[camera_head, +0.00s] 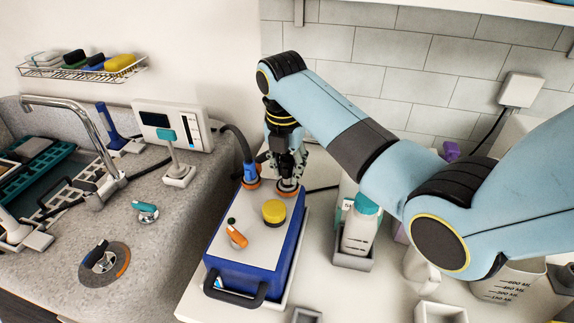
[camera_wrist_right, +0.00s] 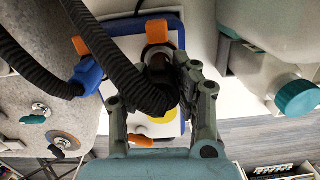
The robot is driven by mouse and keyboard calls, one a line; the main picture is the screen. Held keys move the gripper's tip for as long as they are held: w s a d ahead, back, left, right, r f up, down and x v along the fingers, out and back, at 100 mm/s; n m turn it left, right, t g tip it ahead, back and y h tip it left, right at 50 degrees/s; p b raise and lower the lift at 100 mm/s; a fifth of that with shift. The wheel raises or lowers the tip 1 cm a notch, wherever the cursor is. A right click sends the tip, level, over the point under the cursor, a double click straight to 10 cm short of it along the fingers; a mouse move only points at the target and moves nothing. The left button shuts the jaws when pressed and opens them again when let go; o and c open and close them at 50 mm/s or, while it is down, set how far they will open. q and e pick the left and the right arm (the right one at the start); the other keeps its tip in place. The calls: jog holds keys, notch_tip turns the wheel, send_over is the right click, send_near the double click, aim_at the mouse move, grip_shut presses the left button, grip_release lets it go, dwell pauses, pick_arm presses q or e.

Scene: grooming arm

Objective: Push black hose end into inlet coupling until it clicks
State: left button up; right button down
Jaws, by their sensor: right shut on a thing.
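My right gripper (camera_head: 287,172) points down over the back of the blue box. It is shut on the end of the black hose (camera_wrist_right: 112,62), which runs between the fingers in the right wrist view (camera_wrist_right: 162,88). The hose end is at or just above the coupling. The fingers hide the joint, so I cannot tell whether it is seated. My left gripper is out of view.
A second hose with a blue collar (camera_head: 250,174) stands on the box just left of the coupling. A yellow cap (camera_head: 273,211) and an orange valve handle (camera_head: 237,235) are on the box (camera_head: 262,262). A teal-capped bottle (camera_head: 360,226) stands to the right.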

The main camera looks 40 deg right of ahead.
jog(key=shift+f, duration=1.15)
jog(key=shift+r, duration=0.2)
jog(key=shift+r, duration=1.05)
jog(key=shift+f, duration=1.25)
dwell(0.4)
jog(key=shift+r, duration=0.2)
jog(key=shift+r, duration=1.05)
jog(key=shift+f, duration=1.2)
dwell(0.7)
jog(key=c, duration=1)
grip_release()
